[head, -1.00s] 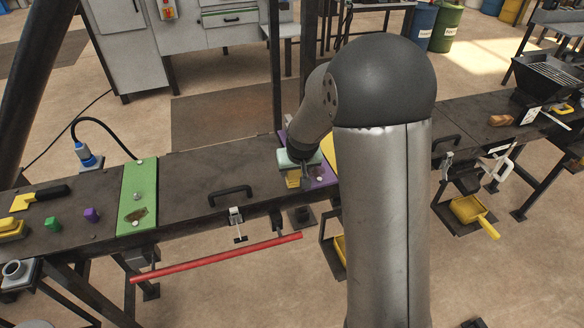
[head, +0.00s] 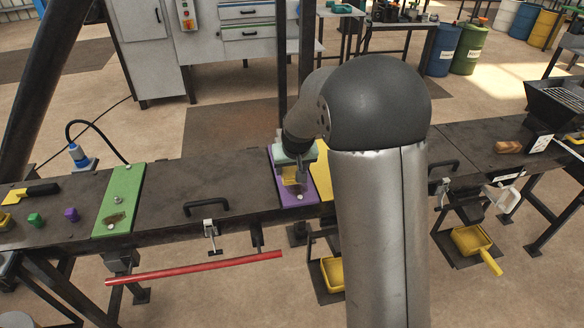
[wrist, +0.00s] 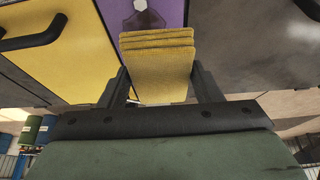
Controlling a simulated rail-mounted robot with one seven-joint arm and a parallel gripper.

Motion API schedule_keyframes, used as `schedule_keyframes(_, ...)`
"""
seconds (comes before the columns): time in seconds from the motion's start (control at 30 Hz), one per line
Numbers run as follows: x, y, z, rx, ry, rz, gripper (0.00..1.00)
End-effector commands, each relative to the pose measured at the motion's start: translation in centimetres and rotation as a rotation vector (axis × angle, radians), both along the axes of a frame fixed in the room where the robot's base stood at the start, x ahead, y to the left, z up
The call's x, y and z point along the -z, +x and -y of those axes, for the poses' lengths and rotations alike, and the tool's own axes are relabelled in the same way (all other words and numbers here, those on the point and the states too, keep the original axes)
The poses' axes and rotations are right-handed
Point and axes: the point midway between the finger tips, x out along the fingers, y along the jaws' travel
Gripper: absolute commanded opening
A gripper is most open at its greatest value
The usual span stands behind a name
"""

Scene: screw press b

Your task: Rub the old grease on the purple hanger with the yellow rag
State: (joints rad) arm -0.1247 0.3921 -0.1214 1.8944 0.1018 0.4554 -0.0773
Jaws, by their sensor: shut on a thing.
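The purple hanger (head: 308,187) is a flat purple plate across the dark rail, left of my arm column in the head view. It also shows at the top of the wrist view (wrist: 171,14), with a dark grease patch (wrist: 145,17) on it. My gripper (wrist: 160,85) is shut on the folded yellow rag (wrist: 162,62). In the head view the rag (head: 290,176) is in front of the purple hanger's middle. The rag's far edge lies close to the grease patch in the wrist view. I cannot tell whether the rag touches the hanger.
A yellow plate (head: 326,181) is right beside the purple hanger. A green plate (head: 118,200) with a brown patch stands to the left. Black handles (head: 206,207) stick up from the rail. A red bar (head: 195,268) hangs in front. A black post rises behind the hanger.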

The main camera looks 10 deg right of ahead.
Motion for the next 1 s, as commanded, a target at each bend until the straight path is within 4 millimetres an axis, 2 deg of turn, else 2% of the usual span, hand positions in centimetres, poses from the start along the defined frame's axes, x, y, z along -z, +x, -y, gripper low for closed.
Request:
schedule_keyframes(0.03, 1.3, 0.0, 0.0, 0.0, 0.0, -0.001, 0.33)
schedule_keyframes(0.43, 7.0, 0.0, 0.0, 0.0, 0.0, -0.001, 0.33)
schedule_keyframes(0.7, 6.4, 0.1, 2.8, 0.003, 0.001, 0.001, 0.33)
schedule_keyframes(1.0, 6.2, 0.1, 3.6, 0.0, 0.0, 0.0, 0.33)
